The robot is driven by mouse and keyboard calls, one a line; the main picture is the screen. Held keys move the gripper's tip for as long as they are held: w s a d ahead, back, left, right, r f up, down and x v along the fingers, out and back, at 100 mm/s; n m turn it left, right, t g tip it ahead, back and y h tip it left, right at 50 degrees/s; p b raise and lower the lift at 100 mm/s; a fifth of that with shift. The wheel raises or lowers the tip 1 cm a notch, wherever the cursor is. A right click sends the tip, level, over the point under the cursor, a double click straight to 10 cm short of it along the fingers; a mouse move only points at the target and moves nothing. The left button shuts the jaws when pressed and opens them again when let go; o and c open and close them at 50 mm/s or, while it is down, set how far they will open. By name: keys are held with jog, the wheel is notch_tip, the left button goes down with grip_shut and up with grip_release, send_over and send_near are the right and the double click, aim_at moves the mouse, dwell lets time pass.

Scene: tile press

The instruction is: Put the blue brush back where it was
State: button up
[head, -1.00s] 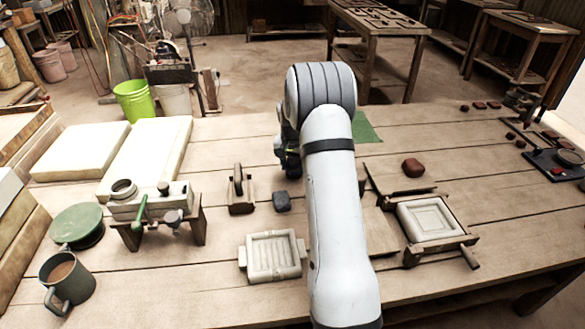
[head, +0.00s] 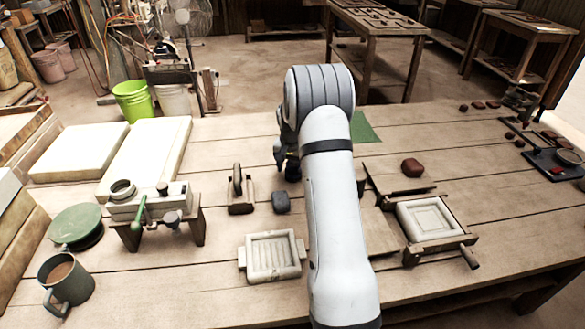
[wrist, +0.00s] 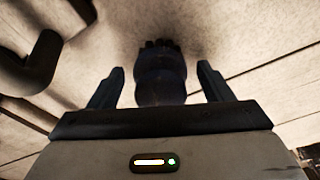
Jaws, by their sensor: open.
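My gripper (wrist: 161,72) is open in the wrist view, with a finger on each side of a dark bluish rounded thing (wrist: 161,88). It has a ragged brownish far end and looks like the blue brush. Gaps show between it and both fingertips; I cannot tell whether it stands on the table. In the head view my gripper (head: 287,165) is small and dark, low over the table's far middle, partly hidden by my arm. The brush cannot be made out there.
On the wooden table (head: 225,155), a dark grey block (head: 281,202) and a wooden handled tool (head: 240,190) are left of my arm. A pale ribbed mould (head: 273,257) lies nearer. A framed tile press (head: 430,220) and green cloth (head: 363,128) are to the right.

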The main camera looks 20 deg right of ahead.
aim_at(291, 166)
jog(key=r, duration=0.7)
jog(key=s+a+r, duration=0.1)
jog(key=r, duration=0.2)
jog(key=shift+r, duration=0.4)
jog(key=s+a+r+n, duration=0.2)
jog(key=s+a+r, duration=0.35)
jog(key=s, duration=0.25)
jog(key=s+a+r+n, duration=0.2)
jog(key=s+a+r, duration=0.2)
jog(key=s+a, duration=0.3)
jog(key=s+a+f+n, duration=0.1)
jog(key=s+a+n, duration=0.1)
jog(key=s, duration=0.7)
jog(key=s+a+f+n+t+y, duration=0.1)
jog(key=s+a+n, duration=0.1)
jog(key=s, duration=0.7)
jog(key=shift+s+a, duration=0.4)
jog(key=shift+a, duration=0.3)
jog(key=shift+r+p, duration=0.1)
jog(key=shift+p, duration=0.2)
